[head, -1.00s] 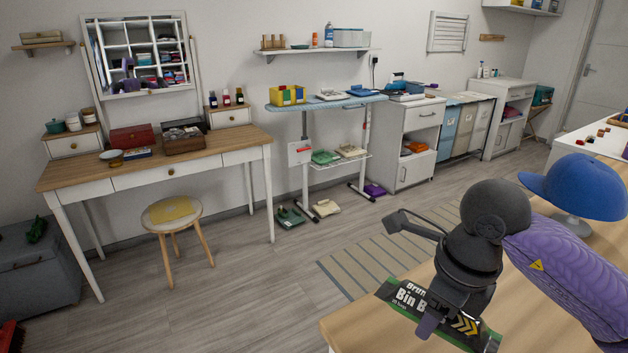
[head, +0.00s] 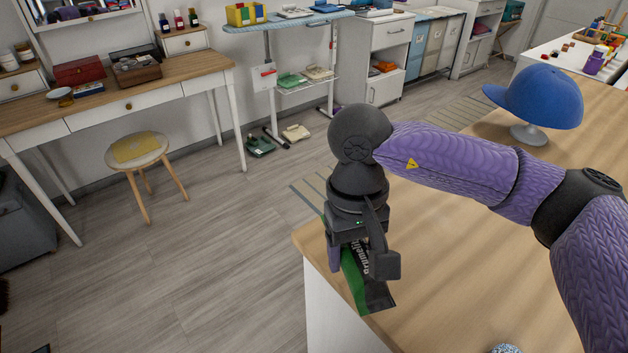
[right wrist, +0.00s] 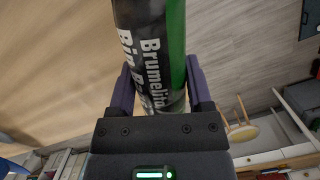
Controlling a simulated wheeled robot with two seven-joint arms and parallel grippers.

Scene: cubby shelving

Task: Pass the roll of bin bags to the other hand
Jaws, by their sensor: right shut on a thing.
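The roll of bin bags (head: 352,279) is black and green with white lettering. My right gripper (head: 362,262) is shut on it, above the near left corner of the wooden counter. In the head view the wrist and a finger hide part of the roll. In the right wrist view the roll (right wrist: 150,45) stands between the two purple fingers of my right gripper (right wrist: 160,92), its lettering facing the camera. My left gripper is not in view.
The wooden counter (head: 480,260) carries a blue cap (head: 545,97) on a stand. A patterned round thing (head: 505,348) shows at the bottom edge. A stool (head: 138,152) and a dressing table (head: 110,93) stand at the left. The floor between is clear.

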